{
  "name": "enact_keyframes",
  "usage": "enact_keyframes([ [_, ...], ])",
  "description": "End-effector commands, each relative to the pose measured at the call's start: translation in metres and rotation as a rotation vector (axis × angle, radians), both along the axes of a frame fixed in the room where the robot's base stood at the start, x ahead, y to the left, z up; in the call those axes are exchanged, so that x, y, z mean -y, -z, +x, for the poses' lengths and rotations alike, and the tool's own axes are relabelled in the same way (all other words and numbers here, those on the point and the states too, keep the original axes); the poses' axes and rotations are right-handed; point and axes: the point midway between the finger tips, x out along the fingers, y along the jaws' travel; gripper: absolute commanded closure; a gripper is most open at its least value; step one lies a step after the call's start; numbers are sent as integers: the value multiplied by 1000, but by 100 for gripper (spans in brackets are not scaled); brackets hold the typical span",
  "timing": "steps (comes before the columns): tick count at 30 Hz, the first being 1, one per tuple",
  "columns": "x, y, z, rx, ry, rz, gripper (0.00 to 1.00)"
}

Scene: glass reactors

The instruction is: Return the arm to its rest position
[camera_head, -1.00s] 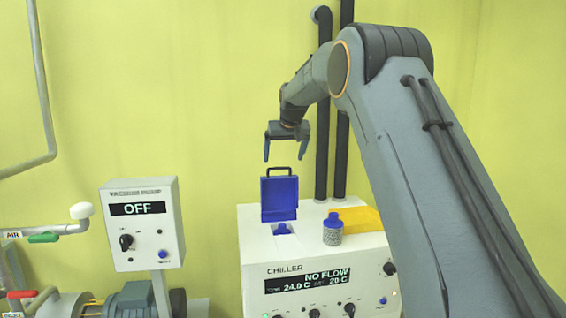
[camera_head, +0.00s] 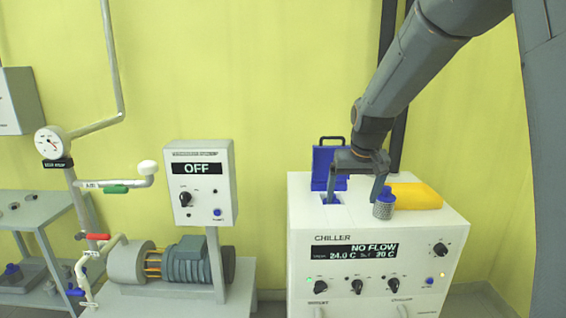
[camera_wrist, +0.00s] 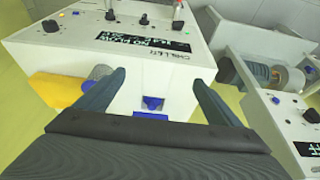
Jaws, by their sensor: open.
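My gripper (camera_head: 354,198) is open and empty, its two fingers pointing down over the chiller's top. In the head view it overlaps the right part of a raised blue lid (camera_head: 323,170) with a dark handle. One finger appears by the blue opening and the other by a small grey speckled bottle with a blue cap (camera_head: 384,207); I cannot tell whether they touch.
Dark vertical pipes (camera_head: 388,40) run behind. Wall space between box and chiller is clear.

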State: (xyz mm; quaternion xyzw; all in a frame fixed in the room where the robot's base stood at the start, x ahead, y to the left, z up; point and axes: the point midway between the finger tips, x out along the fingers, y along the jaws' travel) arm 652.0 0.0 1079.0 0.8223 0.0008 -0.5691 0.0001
Motion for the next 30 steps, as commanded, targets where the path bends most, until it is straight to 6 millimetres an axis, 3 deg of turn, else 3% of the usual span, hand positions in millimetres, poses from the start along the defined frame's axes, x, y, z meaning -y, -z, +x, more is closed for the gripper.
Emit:
enact_keyframes([
  [1,0,14,-34,-34,0,0,12],
  [6,-1,59,-141,-136,-1,-1,12],
  [9,-1,80,-197,-186,-1,-1,12],
  [13,-1,98,-250,-232,-1,-1,12],
  [18,-1,107,-280,-259,-1,-1,12],
  [30,-1,108,-282,-261,-1,-1,12],
])
